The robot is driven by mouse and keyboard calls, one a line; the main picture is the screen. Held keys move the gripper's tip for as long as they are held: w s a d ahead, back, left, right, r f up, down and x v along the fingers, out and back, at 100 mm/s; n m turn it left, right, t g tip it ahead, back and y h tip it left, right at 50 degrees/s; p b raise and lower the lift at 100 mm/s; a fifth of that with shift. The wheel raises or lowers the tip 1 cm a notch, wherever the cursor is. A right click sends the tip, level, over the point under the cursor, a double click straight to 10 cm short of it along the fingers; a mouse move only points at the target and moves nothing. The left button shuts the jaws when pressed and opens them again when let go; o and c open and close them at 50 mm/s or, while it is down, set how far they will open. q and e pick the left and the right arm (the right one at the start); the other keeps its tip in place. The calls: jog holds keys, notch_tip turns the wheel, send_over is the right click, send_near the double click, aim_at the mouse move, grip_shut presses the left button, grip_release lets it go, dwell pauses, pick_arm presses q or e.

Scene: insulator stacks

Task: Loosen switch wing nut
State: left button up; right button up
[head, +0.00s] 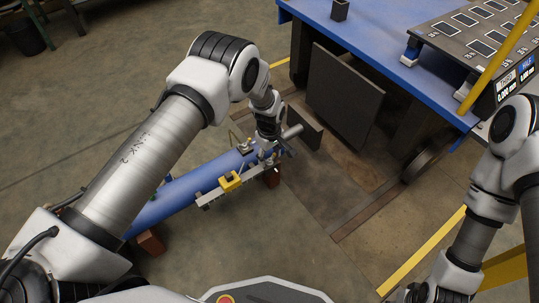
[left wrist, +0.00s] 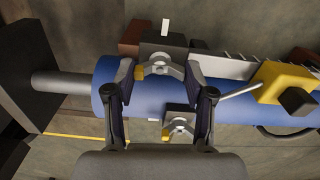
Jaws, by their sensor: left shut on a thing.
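In the left wrist view, my left gripper (left wrist: 160,72) is shut on a grey wing nut (left wrist: 158,66), its fingertips at the two wings. The wing nut sits on a dark clamp block (left wrist: 163,42) at a blue cylinder (left wrist: 235,98). A second wing nut (left wrist: 180,122), with a yellow part beside it, lies nearer the camera, between the lower parts of the fingers. In the head view, my left gripper (head: 268,148) is at the right end of the blue cylinder (head: 165,203); the nut is too small to make out. My right gripper (head: 418,292) is low at the right, its jaws unclear.
A yellow block (head: 231,182) with a dark knob sits on a rail (head: 222,193) along the cylinder. Reddish-brown blocks (head: 150,242) support the cylinder. A blue table (head: 365,45) with a panel and display stands at the back right.

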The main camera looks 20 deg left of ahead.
aim_at(269, 157)
pick_arm(q)
jog(key=o, duration=1.2)
jog(key=shift+f, duration=0.1)
jog(key=shift+c, duration=0.2)
notch_tip(269, 157, up, 12)
